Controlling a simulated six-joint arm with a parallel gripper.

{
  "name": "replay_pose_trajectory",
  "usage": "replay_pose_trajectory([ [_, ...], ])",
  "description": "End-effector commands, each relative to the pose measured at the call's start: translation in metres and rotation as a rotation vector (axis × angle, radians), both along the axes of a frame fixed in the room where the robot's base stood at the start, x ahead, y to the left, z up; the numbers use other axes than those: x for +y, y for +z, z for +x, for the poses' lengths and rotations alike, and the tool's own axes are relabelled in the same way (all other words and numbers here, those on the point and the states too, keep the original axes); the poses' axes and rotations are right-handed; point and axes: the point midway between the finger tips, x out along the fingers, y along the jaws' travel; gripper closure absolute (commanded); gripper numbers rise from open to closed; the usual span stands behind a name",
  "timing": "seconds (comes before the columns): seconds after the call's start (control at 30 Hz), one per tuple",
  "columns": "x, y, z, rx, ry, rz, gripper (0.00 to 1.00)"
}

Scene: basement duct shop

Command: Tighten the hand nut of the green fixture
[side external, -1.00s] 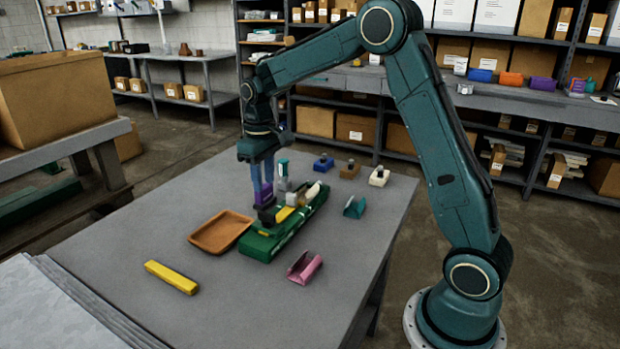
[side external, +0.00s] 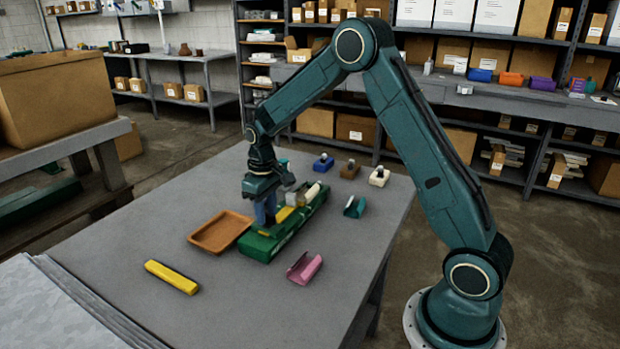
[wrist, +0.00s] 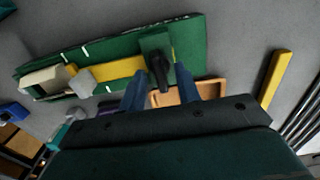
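The long green fixture (side external: 285,232) lies on the grey table. A yellow bar (wrist: 118,70) lies along it, with a grey block (wrist: 82,82) and a cream part (wrist: 45,82) towards its far end. The black hand nut (wrist: 158,70) sits on a green block near the end beside the tray; my gripper hides it in the side view. My gripper (side external: 266,218) points down at this end. In the wrist view its two blue fingers (wrist: 161,78) stand either side of the nut, with gaps showing, so it looks open. Contact at the tips cannot be told.
A brown tray (side external: 220,232) lies close to the fixture. A yellow bar (side external: 171,277), a pink channel piece (side external: 304,267) and a teal piece (side external: 355,207) lie around it. Blue (side external: 323,164) and cream (side external: 379,176) blocks stand at the back. The table's front area is mostly clear.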

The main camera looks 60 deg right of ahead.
Motion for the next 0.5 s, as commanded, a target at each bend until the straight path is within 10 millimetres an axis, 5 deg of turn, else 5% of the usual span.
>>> replay_pose_trajectory([
  [0.07, 0.0, 0.0001, 0.0, 0.0, 0.0, 0.0, 0.67],
  [0.23, 0.0, 0.0003, 0.0001, 0.0, 0.0, 0.0, 0.99],
  [0.5, 0.0, 0.0006, 0.0002, -0.001, -0.005, 0.0, 1.0],
])
